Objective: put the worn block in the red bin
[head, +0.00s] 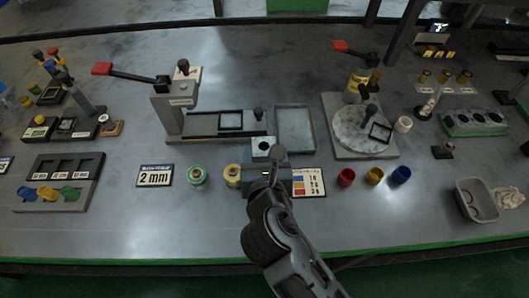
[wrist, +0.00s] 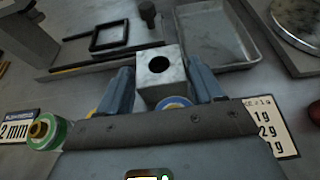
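A pale grey metal block (head: 263,147) with a round dark hole in its top is at the tip of my gripper (head: 266,158). In the wrist view the block (wrist: 161,72) sits between the two blue fingers (wrist: 164,84), which appear to press on its sides. Its top looks mottled; I cannot tell if this is wear. Its underside is hidden, so I cannot tell whether it is clear of the table. A red cup-like bin (head: 347,177) stands to the right of my gripper, and a red edge (wrist: 314,110) shows at the wrist view's right.
Beside the red bin stand a yellow bin (head: 374,176) and a blue bin (head: 401,174). Green (head: 197,176) and yellow (head: 232,175) spools stand left of my gripper. Behind are an empty shallow tray (head: 296,147) and a lever fixture (head: 165,113). The front table strip is clear.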

